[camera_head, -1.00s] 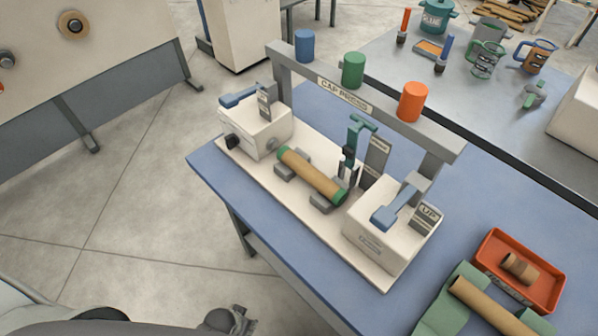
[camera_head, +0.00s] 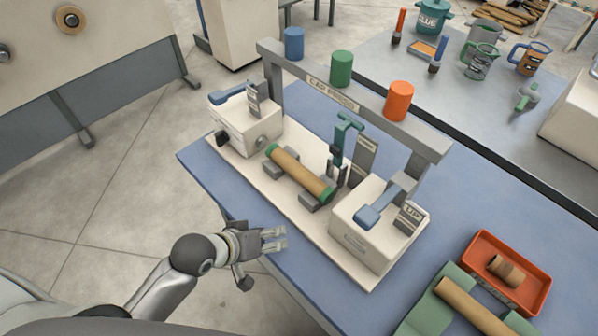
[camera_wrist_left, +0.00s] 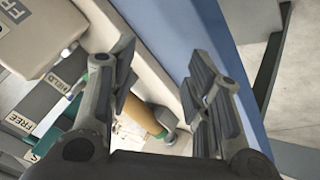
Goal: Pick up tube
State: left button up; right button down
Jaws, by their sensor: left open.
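A brown tube (camera_head: 300,172) with green end rings lies across grey supports on the white base of the cap-press machine. It also shows partly in the wrist view (camera_wrist_left: 141,113), beyond the gap between my fingers. Another brown tube (camera_head: 472,306), without green rings, lies on a green holder (camera_head: 424,315) at the lower right. My left gripper (camera_head: 264,258) is open and empty at the table's front edge, nearer than the machine and apart from both tubes. Its spread fingers fill the sides of the wrist view (camera_wrist_left: 165,80).
The machine has white end blocks (camera_head: 380,225) and an overhead bar with blue, green and orange caps (camera_head: 399,100). A green-handled part (camera_head: 345,130) stands behind the tube. A red tray (camera_head: 478,243) holds a short brown piece (camera_head: 505,271).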

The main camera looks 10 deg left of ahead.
aim_at(294, 176)
pick_arm(q)
jog(key=w+n, duration=0.1)
jog(key=w, duration=0.1)
jog(key=w+r+n+t+h, duration=0.1)
jog(key=w+n, duration=0.1)
jog(key=w+n+t+h, duration=0.1)
jog(key=w+n, duration=0.1)
jog(key=shift+w+a+r, duration=0.3)
jog(key=shift+r, duration=0.1)
jog(key=w+n, duration=0.1)
jog(key=w, duration=0.2)
jog(key=w+n+t, duration=0.1)
jog(key=w+n, duration=0.1)
jog(key=w+n+t+h, duration=0.1)
jog(key=w, duration=0.2)
jog(key=shift+w+a, duration=0.3)
jog(key=shift+a, duration=0.05)
jog(key=shift+w+d+p, duration=0.3)
jog(key=shift+d+p, duration=0.05)
jog(key=x, duration=0.4)
jog(key=shift+s+d+p, duration=0.2)
jog(key=shift+d+p, duration=0.2)
jog(key=shift+d, duration=0.05)
jog(key=shift+w+d+f, duration=0.1)
jog(key=shift+w+f, duration=0.1)
pick_arm(e)
jog(key=shift+a+r, duration=0.2)
jog(key=shift+r, duration=0.55)
